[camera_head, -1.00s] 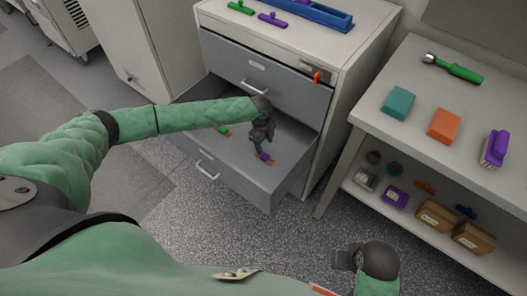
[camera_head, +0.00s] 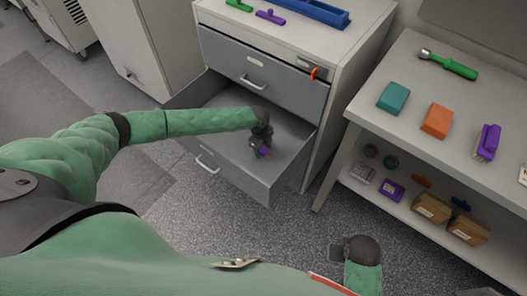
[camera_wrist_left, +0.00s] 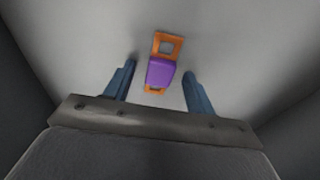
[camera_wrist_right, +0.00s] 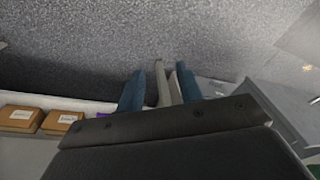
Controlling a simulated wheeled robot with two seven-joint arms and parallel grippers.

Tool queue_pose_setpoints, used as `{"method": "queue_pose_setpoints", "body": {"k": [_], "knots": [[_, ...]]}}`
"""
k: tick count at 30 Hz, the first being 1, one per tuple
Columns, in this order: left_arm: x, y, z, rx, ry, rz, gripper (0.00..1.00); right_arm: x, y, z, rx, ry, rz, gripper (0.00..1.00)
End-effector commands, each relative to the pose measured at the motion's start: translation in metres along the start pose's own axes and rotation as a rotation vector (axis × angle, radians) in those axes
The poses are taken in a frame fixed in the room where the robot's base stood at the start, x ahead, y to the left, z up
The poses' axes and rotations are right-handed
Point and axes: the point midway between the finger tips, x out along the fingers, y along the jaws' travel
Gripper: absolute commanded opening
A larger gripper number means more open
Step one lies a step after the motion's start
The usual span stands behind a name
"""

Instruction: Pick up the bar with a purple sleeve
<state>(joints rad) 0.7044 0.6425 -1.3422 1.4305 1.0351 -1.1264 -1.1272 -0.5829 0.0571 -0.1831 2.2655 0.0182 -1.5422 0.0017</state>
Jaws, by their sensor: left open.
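The bar with a purple sleeve (camera_wrist_left: 161,72) lies on the floor of the open drawer (camera_head: 218,100). In the left wrist view its orange ends show at both ends of the sleeve, the far one with a square hole. In the left wrist view my left gripper (camera_wrist_left: 158,88) is open, with one blue finger on each side of the bar and gaps to both. My right gripper (camera_head: 340,253) is away from the drawer, its blue fingers apart (camera_wrist_right: 158,92); pale strips show between them, apparently background.
The drawer walls surround my left gripper.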

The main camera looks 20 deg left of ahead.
Motion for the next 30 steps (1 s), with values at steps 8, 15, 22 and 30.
{"method": "queue_pose_setpoints", "body": {"k": [8,15,22,30], "knots": [[0.0,0.0,0.0,0.0,0.0,0.0,0.14,0.0,0.0,0.0,0.0,-0.001,-0.001,0.36],[0.0,0.0,0.0,0.0,0.0,0.0,0.04,0.0,0.0,0.001,0.0,-0.002,-0.001,0.36],[-0.003,0.0,0.0,0.0,0.0,0.0,0.04,0.001,0.0,0.001,-0.001,-0.002,0.0,0.36],[-0.038,-0.001,-0.004,0.001,0.0,-0.002,0.05,-0.036,-0.003,0.002,0.003,0.008,-0.006,0.36]]}}
